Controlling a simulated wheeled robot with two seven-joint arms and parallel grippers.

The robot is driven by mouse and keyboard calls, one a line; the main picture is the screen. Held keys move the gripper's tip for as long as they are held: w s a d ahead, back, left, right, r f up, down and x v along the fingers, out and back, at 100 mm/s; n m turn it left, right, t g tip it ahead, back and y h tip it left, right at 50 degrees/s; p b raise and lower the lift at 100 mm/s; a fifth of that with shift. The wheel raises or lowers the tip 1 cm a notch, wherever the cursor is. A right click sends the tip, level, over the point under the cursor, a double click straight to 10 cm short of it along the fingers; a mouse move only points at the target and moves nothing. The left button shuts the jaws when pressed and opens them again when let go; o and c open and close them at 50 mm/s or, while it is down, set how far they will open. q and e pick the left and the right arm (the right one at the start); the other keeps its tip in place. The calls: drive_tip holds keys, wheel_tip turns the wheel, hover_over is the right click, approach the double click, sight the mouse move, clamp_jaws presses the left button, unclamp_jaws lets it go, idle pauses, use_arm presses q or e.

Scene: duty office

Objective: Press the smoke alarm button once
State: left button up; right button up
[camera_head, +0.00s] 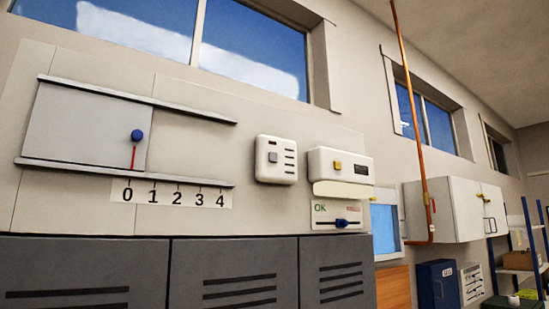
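Two white wall devices are mounted side by side on the pale wall panel. No readable label says which is the smoke alarm. Neither gripper is in view, and nothing touches either device.
A sliding panel (75,120) with a blue knob runs on rails above a 0–4 scale. A slider plate (337,212) marked OK sits below the right device. Dark grey vented cabinets (240,255) stand below. A copper pipe (410,90) and white cabinet (455,220) are at right.

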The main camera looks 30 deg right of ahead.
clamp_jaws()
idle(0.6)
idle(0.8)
